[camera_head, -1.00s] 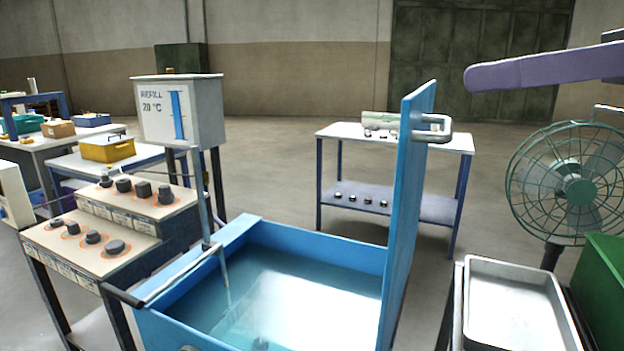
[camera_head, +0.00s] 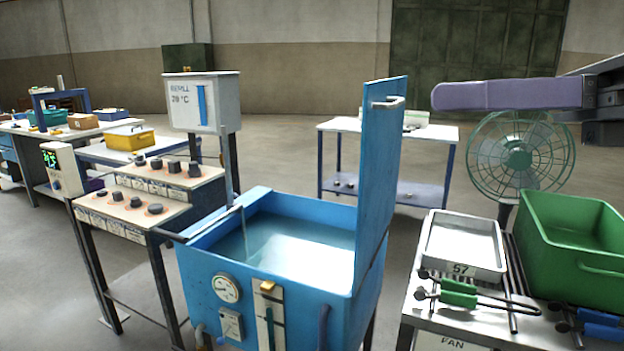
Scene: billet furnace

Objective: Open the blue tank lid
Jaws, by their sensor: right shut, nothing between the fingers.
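The blue tank (camera_head: 205,280) stands in the lower middle, its top open and water (camera_head: 285,240) showing inside. Its blue lid (camera_head: 380,170) stands upright along the tank's right side, with a metal handle (camera_head: 388,103) near its top edge. My right gripper (camera_head: 438,96) comes in from the right with its long purple fingers shut and empty. In the picture its tip is just right of the lid's handle, with a visible gap. The depth between them is hard to tell. My left gripper is not in view.
Right of the tank, a bench holds a metal tray (camera_head: 462,268), tongs with green grips (camera_head: 458,293) and a green crate (camera_head: 565,280). A fan (camera_head: 520,155) stands behind. A knob console (camera_head: 120,212) and the refill box (camera_head: 200,103) are left of the tank.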

